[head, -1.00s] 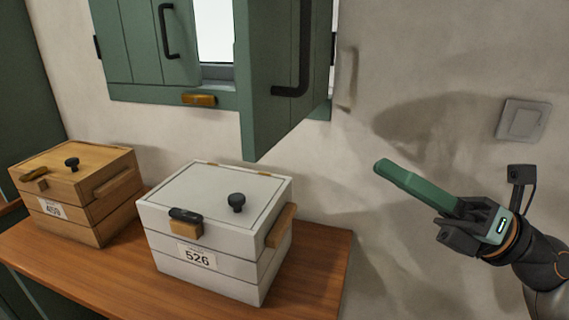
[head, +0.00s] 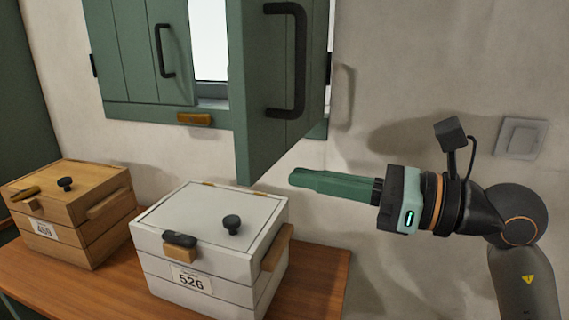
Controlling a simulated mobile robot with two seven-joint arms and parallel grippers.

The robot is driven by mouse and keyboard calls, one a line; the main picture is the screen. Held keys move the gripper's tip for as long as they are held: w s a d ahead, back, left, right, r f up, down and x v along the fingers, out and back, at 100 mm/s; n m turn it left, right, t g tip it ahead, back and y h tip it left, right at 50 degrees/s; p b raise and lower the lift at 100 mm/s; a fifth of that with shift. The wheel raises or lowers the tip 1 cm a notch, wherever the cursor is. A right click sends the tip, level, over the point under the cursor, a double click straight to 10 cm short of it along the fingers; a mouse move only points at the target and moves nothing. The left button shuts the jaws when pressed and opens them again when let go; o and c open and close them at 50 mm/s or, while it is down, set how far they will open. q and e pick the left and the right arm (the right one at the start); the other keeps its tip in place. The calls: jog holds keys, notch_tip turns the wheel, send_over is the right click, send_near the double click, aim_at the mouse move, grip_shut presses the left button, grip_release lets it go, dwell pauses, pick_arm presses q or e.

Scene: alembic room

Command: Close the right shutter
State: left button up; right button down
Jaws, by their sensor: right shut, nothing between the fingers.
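The right shutter (head: 266,140) is a green panel that stands swung open, jutting out from the window toward me. Its black handle (head: 299,62) is on the face turned to the right. The left shutter (head: 141,60) lies across the left part of the window, with its own black handle (head: 162,52). My right gripper (head: 292,178) is shut and empty, its long green fingers pointing left. Its tip is just right of and below the right shutter's lower edge; I cannot tell whether they touch. My left gripper is not in view.
A white box (head: 200,225) labelled 526 and a wooden box (head: 72,205) labelled 459 stand on a wooden table (head: 325,275) below the window. A light switch (head: 521,138) is on the wall at right. The wall between switch and shutter is bare.

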aim_at(262, 170)
jog(key=shift+p+x, duration=0.3)
jog(key=shift+x, duration=1.65)
